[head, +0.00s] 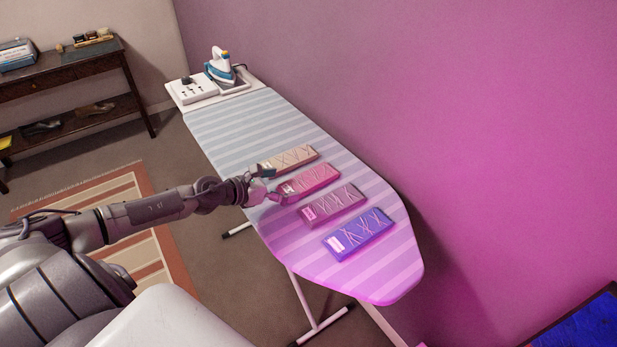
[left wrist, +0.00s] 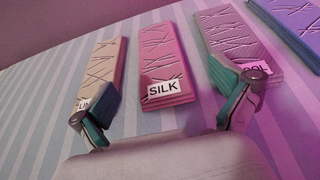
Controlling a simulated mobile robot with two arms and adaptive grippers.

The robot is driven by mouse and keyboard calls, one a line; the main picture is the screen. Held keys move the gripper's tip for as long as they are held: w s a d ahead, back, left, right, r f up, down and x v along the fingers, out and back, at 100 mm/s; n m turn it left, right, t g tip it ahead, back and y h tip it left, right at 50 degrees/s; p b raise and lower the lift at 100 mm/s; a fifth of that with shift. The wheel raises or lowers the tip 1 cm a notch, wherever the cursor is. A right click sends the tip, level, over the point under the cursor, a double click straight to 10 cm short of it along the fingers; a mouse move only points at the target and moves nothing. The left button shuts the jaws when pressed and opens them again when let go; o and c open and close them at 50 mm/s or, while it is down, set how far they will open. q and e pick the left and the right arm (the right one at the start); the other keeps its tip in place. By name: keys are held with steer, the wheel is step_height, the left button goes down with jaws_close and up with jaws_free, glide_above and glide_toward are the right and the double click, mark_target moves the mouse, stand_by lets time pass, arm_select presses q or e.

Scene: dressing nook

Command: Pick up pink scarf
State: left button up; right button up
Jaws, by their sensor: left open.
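The pink scarf (head: 315,177) is a flat folded block lying on the striped ironing board (head: 228,125), second in a row of folded scarves. In the left wrist view the pink scarf (left wrist: 167,60) has a white label reading SILK at its near end. My left gripper (head: 269,184) is at that near end, left of the scarf in the head view. In the left wrist view the left gripper (left wrist: 165,115) is open and empty, its fingers spread wider than the scarf. My right gripper is not in view.
A beige scarf (head: 289,158) lies on one side of the pink one, a mauve scarf (head: 334,203) on the other, with a blue scarf (head: 360,235) beyond. Gaps are narrow. An iron (head: 219,66) stands at the board's far end. A pink-lit wall (head: 470,130) runs alongside.

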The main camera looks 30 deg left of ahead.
mark_target(310, 178)
arm_select(q)
steer(key=shift+p+x, duration=0.35)
steer(key=shift+x, duration=0.8)
steer(key=p+x, duration=0.1)
steer(key=x, duration=0.3)
steer(key=shift+w, duration=0.3)
steer(key=shift+w+d+f, duration=0.1)
steer(key=shift+w, duration=0.1)
steer(key=c, duration=1.2)
steer(key=shift+o, duration=0.2)
steer(key=shift+s, duration=0.1)
